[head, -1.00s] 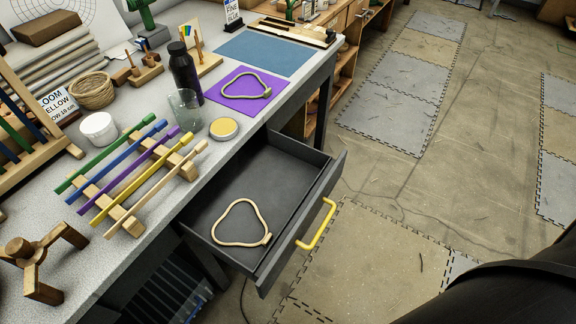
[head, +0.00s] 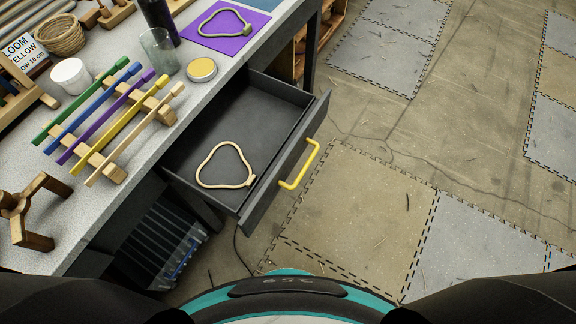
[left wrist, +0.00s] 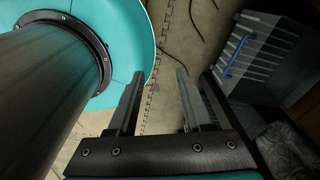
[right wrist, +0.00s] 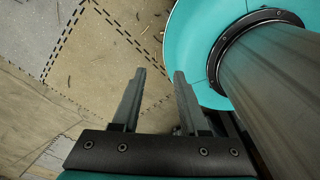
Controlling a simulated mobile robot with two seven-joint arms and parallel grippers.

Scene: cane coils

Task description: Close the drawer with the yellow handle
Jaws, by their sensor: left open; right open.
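The dark drawer (head: 197,153) with the yellow handle (head: 300,165) stands pulled out from under the grey workbench, in the head view. A cane coil (head: 226,184) lies on its floor, near its front. My left gripper (left wrist: 154,78) is open and empty in the left wrist view, above the floor beside my base. My right gripper (right wrist: 160,76) is open and empty in the right wrist view, above the floor mats. Neither gripper shows in the head view, and neither touches the drawer or handle.
On the bench are a rack of coloured sticks (head: 115,130), a glass (head: 160,52), a yellow-topped tin (head: 201,69) and a purple mat (head: 222,27) with another cane coil. A ribbed bin (head: 160,247) stands under the bench. The floor right of the drawer is clear.

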